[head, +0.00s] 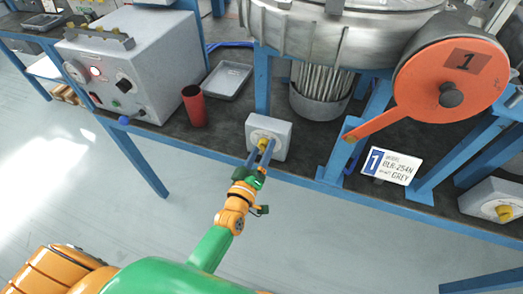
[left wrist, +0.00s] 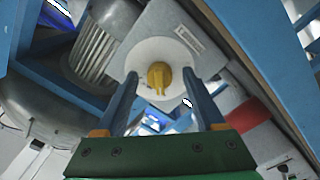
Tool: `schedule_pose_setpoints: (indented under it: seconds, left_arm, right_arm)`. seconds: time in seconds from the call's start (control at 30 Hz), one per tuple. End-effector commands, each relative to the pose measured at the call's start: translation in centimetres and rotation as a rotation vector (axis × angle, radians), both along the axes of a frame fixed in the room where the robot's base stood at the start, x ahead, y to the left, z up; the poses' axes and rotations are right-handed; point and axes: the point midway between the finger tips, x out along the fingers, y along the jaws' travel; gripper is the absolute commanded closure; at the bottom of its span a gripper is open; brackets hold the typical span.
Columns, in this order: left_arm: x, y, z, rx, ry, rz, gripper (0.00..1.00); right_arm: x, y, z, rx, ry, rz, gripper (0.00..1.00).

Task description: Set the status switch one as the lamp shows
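Status switch one is a light grey box (head: 281,131) with a round white dial and a yellow knob (left wrist: 159,75), under the blower marked 1. My left gripper (head: 262,150) is at the front of the switch. In the left wrist view its two blue fingers are apart, one on each side of the knob, with gaps visible; I cannot tell whether the tips reach around it. The knob's pointer end faces down in that view. A lamp (head: 94,71) on the grey control box glows whitish with a red tint. My right gripper is out of view.
The control box (head: 150,65) stands at the left of the bench. A red cup (head: 195,107) and a grey tray (head: 227,80) lie between it and the switch. A plate marked 1 (head: 390,166), an orange lever (head: 385,120) and another yellow-knobbed switch (head: 495,205) are to the right.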

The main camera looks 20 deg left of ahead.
Motion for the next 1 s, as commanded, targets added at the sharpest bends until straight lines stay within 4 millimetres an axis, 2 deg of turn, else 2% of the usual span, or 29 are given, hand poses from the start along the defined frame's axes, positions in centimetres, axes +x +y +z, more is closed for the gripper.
schedule_pose_setpoints:
  seconds: [0.17,0.4,0.5,0.93,1.0]
  left_arm:
    - [-0.6,0.0,0.0,0.001,0.001,0.0,0.29]
    - [-5.6,0.2,-0.1,0.001,0.002,-0.001,0.29]
    - [-6.8,0.2,-0.1,0.0,0.002,-0.001,0.29]
    - [-7.1,0.3,0.0,0.0,0.0,0.0,0.29]
    - [-7.2,0.1,-0.9,0.016,0.024,-0.008,0.29]
  right_arm:
    - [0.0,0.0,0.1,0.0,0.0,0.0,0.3]
    - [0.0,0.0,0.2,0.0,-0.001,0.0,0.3]
    - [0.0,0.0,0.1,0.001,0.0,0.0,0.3]
    - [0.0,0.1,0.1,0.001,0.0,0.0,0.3]
    - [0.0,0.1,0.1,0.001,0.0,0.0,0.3]
